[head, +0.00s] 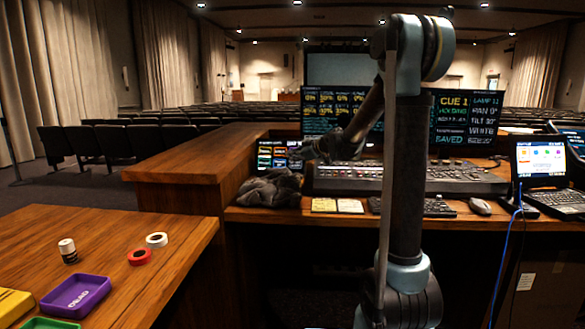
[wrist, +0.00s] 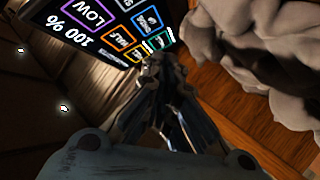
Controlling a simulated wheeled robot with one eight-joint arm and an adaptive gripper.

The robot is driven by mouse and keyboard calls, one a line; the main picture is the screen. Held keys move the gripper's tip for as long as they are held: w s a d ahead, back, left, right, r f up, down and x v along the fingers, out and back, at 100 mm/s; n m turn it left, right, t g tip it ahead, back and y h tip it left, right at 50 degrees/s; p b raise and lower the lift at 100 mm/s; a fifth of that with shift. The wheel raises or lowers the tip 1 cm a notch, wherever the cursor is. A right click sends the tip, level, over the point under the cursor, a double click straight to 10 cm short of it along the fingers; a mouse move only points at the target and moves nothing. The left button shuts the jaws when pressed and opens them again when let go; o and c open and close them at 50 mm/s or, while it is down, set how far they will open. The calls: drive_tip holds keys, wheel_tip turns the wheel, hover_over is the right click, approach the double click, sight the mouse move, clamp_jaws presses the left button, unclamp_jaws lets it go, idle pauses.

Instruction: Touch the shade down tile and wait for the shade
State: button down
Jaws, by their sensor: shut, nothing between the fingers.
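The touch panel (head: 268,155) is a small dark screen with coloured tiles, standing at the left of the desk. A teal-outlined tile (wrist: 160,42) sits at the panel's corner, right by my fingertips. Its label is too small and turned to read, so I cannot tell which is the shade down tile. My gripper (head: 298,152) is shut and empty, also in the wrist view (wrist: 160,60). Its tips overlap the tiles' lower edge; contact cannot be told.
A crumpled grey cloth (head: 268,190) lies just below the panel and looms close to the fingers in the wrist view (wrist: 275,55). The mixing console (head: 400,178) lies right of the panel, with large monitors (head: 465,120) behind. A wooden ledge (head: 200,160) rises at left.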

sight(295, 164)
drive_tip(key=shift+w+d+f, duration=0.1)
drive_tip(key=shift+w+f, duration=0.55)
drive_tip(key=shift+w, duration=0.6)
drive_tip(key=shift+w+f, duration=0.7)
drive_tip(key=shift+w, duration=0.55)
drive_tip(key=shift+w+d+f, duration=0.1)
drive_tip(key=shift+w+f, duration=0.55)
drive_tip(key=shift+w, duration=0.6)
drive_tip(key=shift+w+a, duration=0.1)
drive_tip(key=shift+w+f, duration=0.15)
drive_tip(key=shift+w, duration=0.05)
